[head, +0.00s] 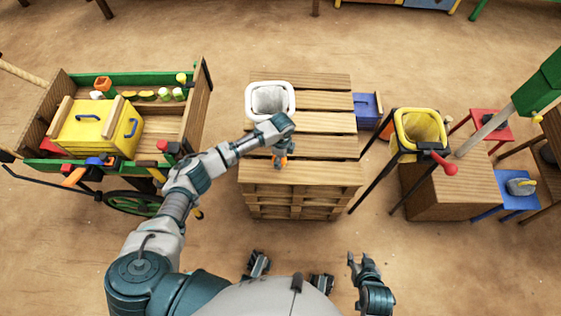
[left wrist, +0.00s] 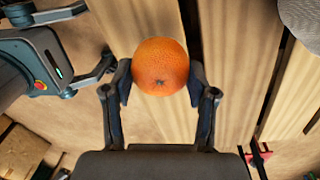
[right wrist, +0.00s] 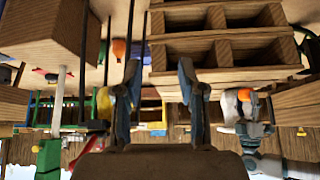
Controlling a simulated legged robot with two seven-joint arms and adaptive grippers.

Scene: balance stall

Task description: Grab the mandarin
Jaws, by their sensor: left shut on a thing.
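The mandarin is a round, dimpled orange fruit (left wrist: 160,62) in the left wrist view, between both fingers of my left gripper (left wrist: 160,82). My left gripper is shut on its two sides. My right gripper (head: 363,262) is open and empty, low and right of the stand. In the right wrist view its fingers (right wrist: 160,82) stand apart with nothing between them.
A white-rimmed bin (head: 249,104) stands on the pallet stand's back left. A wooden cart (head: 170,120) with a yellow box (head: 85,130) is at left. At right are a yellow-rimmed bin (head: 400,128) and a wooden crate (head: 455,185). The stand's right side is clear.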

